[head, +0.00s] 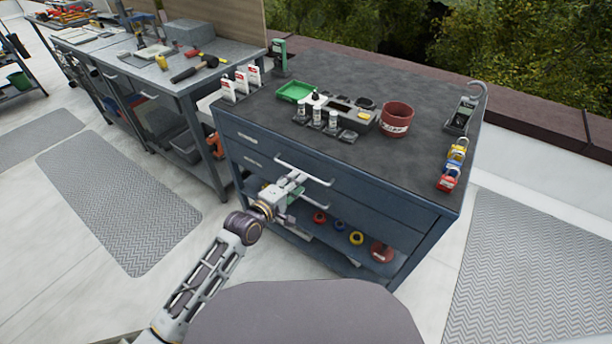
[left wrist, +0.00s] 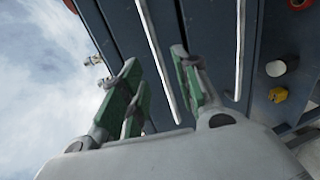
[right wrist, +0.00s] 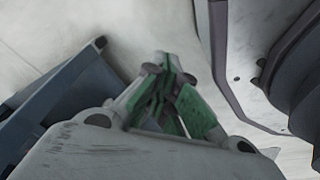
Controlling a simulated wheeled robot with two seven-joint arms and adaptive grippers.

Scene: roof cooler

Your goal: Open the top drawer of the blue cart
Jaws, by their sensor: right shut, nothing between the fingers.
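The blue cart (head: 425,228) stands in the middle of the head view, its drawers looking closed. Its top drawer (head: 375,190) has a long pale bar handle (head: 306,171). A second bar handle (head: 314,203) is on the drawer below. My left gripper (head: 292,190) is at the cart front, close to the two handles. In the left wrist view its green-padded fingers (left wrist: 160,72) are apart, and one bar runs through the gap between them; I cannot tell whether they touch it. My right gripper (right wrist: 168,68) is shut and empty, low beside a blue-grey edge.
On the cart top are a green tray (head: 295,91), a red cup (head: 396,120), bottles and padlocks (head: 457,150). Its lower shelf holds several coloured round items (head: 356,238). A grey workbench (head: 180,80) with tools stands to the left. Floor mats (head: 115,195) lie on both sides.

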